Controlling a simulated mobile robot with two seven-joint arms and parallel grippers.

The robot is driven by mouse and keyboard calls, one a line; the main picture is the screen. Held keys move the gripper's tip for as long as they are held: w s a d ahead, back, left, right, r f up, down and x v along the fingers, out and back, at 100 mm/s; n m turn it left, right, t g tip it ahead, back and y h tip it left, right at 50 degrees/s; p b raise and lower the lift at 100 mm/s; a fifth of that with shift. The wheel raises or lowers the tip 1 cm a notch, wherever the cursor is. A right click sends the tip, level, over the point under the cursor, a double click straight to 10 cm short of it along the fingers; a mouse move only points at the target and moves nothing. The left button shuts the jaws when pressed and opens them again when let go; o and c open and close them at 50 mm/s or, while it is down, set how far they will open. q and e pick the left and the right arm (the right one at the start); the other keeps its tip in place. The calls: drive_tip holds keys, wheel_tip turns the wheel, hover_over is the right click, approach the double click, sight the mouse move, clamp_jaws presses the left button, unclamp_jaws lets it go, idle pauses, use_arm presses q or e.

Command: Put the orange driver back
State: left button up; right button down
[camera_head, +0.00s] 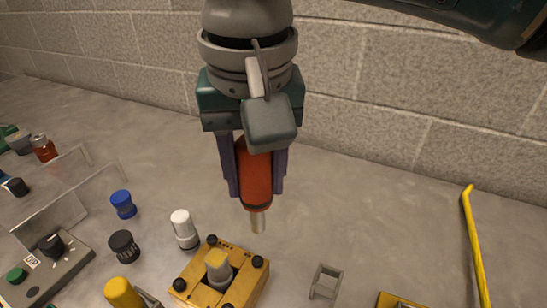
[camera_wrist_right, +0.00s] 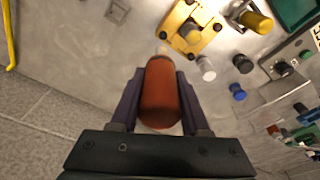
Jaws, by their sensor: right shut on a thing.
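My right gripper (camera_head: 255,185) points down and is shut on the orange driver (camera_head: 256,180), with one finger on each side of its red-orange handle. The driver is upright, and its short metal shaft (camera_head: 258,221) points down above the bench. In the right wrist view the handle of the driver (camera_wrist_right: 160,92) fills the space between the fingers of the right gripper (camera_wrist_right: 160,85). A small grey square open frame (camera_head: 325,281) stands on the bench, to the right of and nearer than the driver. It also shows in the right wrist view (camera_wrist_right: 118,11). My left gripper is not in view.
A yellow block with black knobs (camera_head: 190,284) sits below the driver in the picture. A white-capped cylinder (camera_head: 184,228), blue knob (camera_head: 123,204) and black knob (camera_head: 124,246) stand left. A yellow bar (camera_head: 474,245) lies right. A block wall (camera_head: 400,110) rises behind.

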use_arm(q)
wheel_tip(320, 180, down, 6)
drive_tip(key=b, duration=0.6)
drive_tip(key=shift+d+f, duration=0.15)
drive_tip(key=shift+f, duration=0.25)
use_arm(e)
drive_tip(key=s+d+r+n, duration=0.3)
drive_tip(key=d+r, duration=0.3)
drive_tip(key=d, duration=0.4)
use_arm(q)
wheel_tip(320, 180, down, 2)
drive_tip(key=b, duration=0.2)
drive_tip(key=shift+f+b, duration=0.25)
drive_tip(key=shift+b, duration=0.1)
use_arm(e)
wheel_tip(320, 180, down, 19)
drive_tip(key=shift+a+f, duration=0.15)
drive_tip(key=shift+f, duration=0.2)
drive_tip(key=shift+c, duration=1.9)
unclamp_jaws()
